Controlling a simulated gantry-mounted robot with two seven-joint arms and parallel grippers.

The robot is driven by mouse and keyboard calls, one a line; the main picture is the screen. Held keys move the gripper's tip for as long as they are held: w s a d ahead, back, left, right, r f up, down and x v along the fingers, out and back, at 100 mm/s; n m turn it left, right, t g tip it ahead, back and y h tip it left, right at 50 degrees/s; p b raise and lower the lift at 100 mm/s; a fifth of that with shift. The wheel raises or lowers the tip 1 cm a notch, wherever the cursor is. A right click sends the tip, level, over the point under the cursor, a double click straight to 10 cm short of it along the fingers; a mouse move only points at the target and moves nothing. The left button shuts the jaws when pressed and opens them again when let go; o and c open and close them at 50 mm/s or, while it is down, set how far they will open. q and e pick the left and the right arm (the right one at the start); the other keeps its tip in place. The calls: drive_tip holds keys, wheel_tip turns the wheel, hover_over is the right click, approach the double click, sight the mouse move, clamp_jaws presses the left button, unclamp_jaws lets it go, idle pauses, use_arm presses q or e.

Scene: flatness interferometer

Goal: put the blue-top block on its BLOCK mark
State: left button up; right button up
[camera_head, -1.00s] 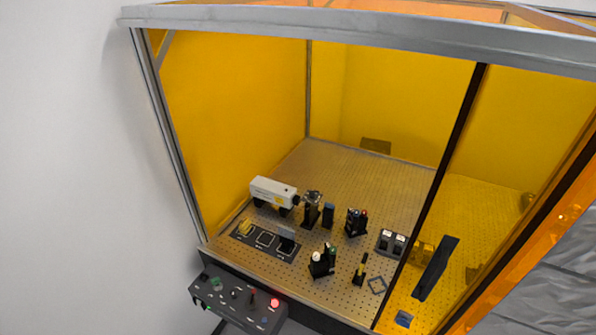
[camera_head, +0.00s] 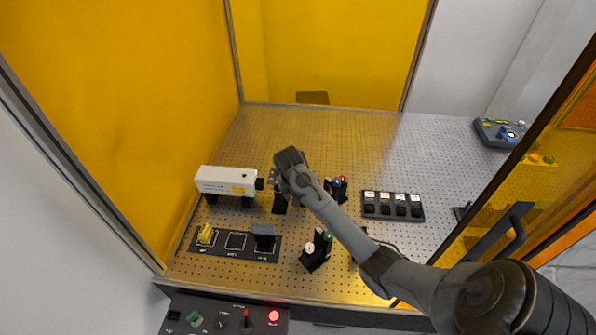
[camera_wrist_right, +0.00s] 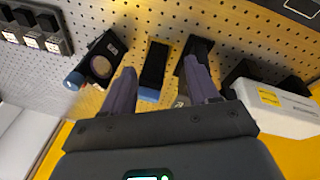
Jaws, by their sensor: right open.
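The blue-top block (camera_wrist_right: 152,70) stands on the perforated table in the right wrist view, dark with a blue top end. In the head view my arm hides it. My right gripper (camera_head: 284,168) reaches over the table, pointing down among the mounts. Its fingers are open in the right wrist view (camera_wrist_right: 160,82), one to each side of the block's blue end; contact cannot be told. A dark marked plate (camera_head: 219,250) lies at front left: a yellow piece on its left place, an empty outlined square in the middle, a grey-blue piece at right. Its labels are unreadable. My left gripper is not in view.
A round-optic mount (camera_wrist_right: 103,62) and a dark mount (camera_wrist_right: 197,52) flank the block closely. A white laser housing (camera_head: 227,181) stands left. A row of dark modules (camera_head: 392,205) and small mounts (camera_head: 317,248) stand right and in front. The rear table is clear.

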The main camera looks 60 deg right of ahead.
drive_tip(key=w+d+m+b, duration=0.1)
drive_tip(key=d, duration=0.1)
drive_tip(key=w+d+r+m+y+b, duration=0.1)
drive_tip(key=d, duration=0.2)
drive_tip(key=w+d+r+m+y+b, duration=0.1)
drive_tip(key=d+m, duration=0.1)
drive_tip(key=d, duration=0.1)
drive_tip(key=shift+w+d+r, duration=0.1)
drive_tip(key=shift+d+r, duration=0.05)
drive_tip(key=shift+r, duration=0.1)
drive_tip(key=shift+w+d+r+m+y, duration=0.1)
drive_tip(key=shift+d+r+m+y, duration=0.1)
drive_tip(key=shift+d+m+y, duration=0.2)
wheel_tip(320, 180, down, 10)
drive_tip(key=shift+f, duration=0.25)
drive_tip(key=c, duration=1)
drive_tip(key=shift+o, duration=0.2)
drive_tip(key=shift+r, duration=0.1)
